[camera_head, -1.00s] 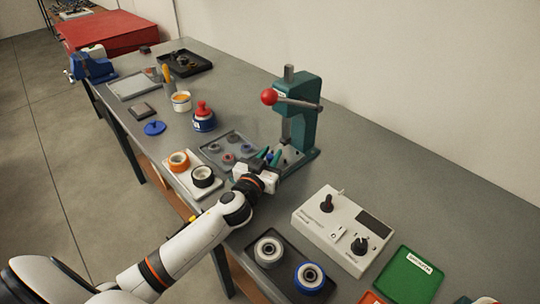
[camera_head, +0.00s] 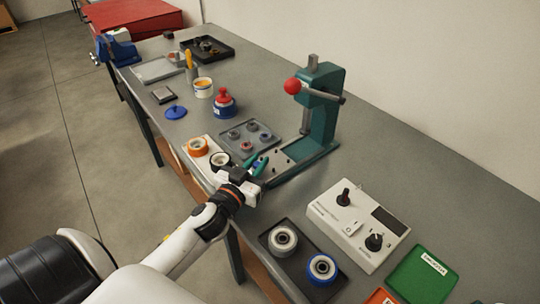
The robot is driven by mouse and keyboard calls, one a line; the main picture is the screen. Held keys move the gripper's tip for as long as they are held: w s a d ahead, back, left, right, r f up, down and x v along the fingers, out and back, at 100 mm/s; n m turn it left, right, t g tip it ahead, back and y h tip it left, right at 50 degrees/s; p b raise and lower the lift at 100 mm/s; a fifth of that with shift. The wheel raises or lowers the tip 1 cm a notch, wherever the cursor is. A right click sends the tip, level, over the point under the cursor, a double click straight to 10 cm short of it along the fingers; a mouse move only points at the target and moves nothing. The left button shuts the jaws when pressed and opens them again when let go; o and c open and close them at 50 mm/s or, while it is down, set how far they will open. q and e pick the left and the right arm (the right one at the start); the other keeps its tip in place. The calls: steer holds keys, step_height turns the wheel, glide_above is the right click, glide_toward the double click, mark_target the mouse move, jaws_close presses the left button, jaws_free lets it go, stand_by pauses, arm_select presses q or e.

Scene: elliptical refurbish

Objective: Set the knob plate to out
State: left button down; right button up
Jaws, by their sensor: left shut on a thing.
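The knob plate (camera_head: 281,163) is a pale strip with dark dots at the foot of the teal press (camera_head: 322,118). It sticks out from the press base toward the front left. My left gripper (camera_head: 259,165) is at the plate's near end. Its teal fingertips are shut around a small part with a little blue showing, apparently the plate's knob, mostly hidden by the fingers. The gripper also hides the plate's near end. My right gripper is not in view.
A grey tray (camera_head: 266,128) with small round parts lies just behind the gripper. A pale holder (camera_head: 190,137) with an orange and a black ring is close on its left. A white control box (camera_head: 330,222), a dark tray (camera_head: 275,254) and a green tray (camera_head: 420,275) are at right front.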

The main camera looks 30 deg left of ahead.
arm_select(q)
steer(key=shift+f, duration=0.15)
steer(key=c, duration=1.7)
jaws_free()
steer(key=o, duration=0.4)
steer(key=shift+s, duration=0.25)
steer(key=shift+s, duration=0.3)
steer(key=s, duration=0.3)
steer(key=s+b, duration=0.1)
steer(key=s, duration=0.3)
steer(key=s+b, duration=0.1)
steer(key=s, duration=0.2)
steer(key=shift+s+d, duration=0.25)
steer(key=shift+s, duration=0.5)
